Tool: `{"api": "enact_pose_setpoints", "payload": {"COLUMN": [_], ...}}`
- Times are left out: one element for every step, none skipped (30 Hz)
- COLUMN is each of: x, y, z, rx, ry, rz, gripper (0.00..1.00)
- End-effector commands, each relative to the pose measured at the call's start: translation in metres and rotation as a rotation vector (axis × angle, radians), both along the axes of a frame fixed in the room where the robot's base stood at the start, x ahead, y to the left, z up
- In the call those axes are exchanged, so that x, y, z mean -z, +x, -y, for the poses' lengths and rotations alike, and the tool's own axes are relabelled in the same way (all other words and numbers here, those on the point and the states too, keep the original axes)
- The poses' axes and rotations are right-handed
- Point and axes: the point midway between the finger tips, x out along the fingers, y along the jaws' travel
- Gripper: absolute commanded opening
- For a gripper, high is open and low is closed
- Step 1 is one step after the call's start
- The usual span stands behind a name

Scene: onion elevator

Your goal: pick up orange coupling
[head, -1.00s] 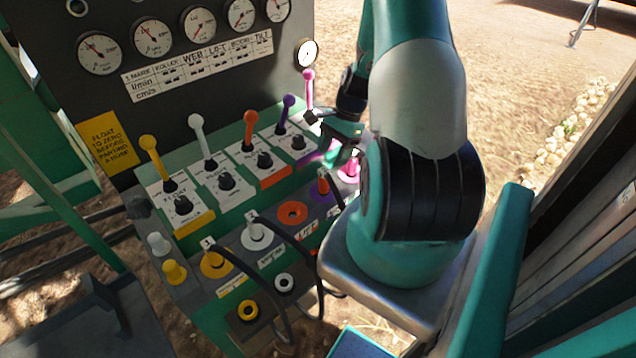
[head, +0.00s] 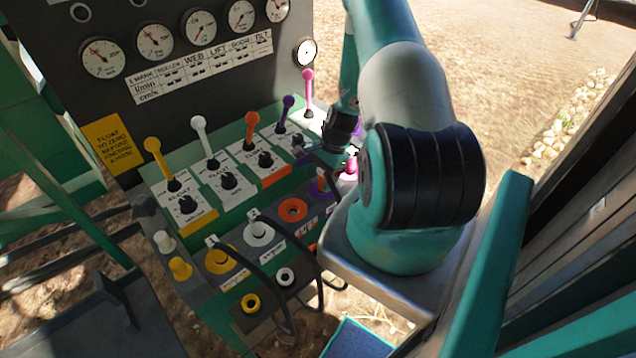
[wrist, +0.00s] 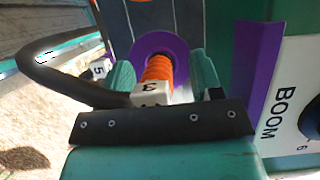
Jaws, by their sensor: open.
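The orange coupling (wrist: 158,69) is ridged and sits in a purple ring socket (wrist: 180,48) in the wrist view. A white tag marked 3 (wrist: 150,92) and a black hose (wrist: 62,85) are at its near end. My gripper (wrist: 161,64) is open, with one teal finger on each side of the coupling. I cannot tell whether either finger touches it. In the head view my gripper (head: 322,160) is low over the right end of the socket rows and mostly hides the coupling.
Coloured levers, such as the orange one (head: 251,130) and the purple one (head: 285,113), stand close behind my gripper. An orange socket (head: 292,210) is empty.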

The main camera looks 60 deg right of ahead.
Motion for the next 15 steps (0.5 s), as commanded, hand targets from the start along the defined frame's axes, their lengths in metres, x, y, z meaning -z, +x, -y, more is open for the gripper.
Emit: {"api": "enact_pose_setpoints", "payload": {"x": [0.0001,0.0001,0.0000,0.0000,0.0000,-0.0001,-0.0001,-0.0002,-0.0002,-0.0002,-0.0003,-0.0004,-0.0004,-0.0007,-0.0008], "y": [0.0000,0.0000,0.0001,0.0002,0.0002,0.0003,0.0004,0.0005,0.0007,0.0009,0.0010,0.0012,0.0014,0.0016,0.0019], "z": [-0.0001,-0.0001,-0.0002,-0.0003,-0.0003,-0.0003,-0.0003,-0.0004,-0.0004,-0.0004,-0.0004,-0.0004,-0.0004,-0.0004,-0.0003], "rx": [0.000,0.000,-0.001,-0.001,-0.001,-0.001,-0.001,-0.001,-0.001,-0.001,-0.001,-0.002,-0.002,-0.003,-0.003], "ry": [0.000,0.000,0.000,0.000,0.000,0.000,0.000,0.000,0.000,0.000,0.000,-0.001,-0.001,-0.001,-0.001], "rz": [0.000,0.000,0.000,0.000,0.000,0.000,0.000,0.000,0.002,0.002,0.002,0.003,0.003,0.004,0.004], "gripper": [0.59,0.52,0.43,0.36,0.29,0.20,0.13,0.07,0.00,0.00,0.00,0.00,0.00,0.00,0.00]}}
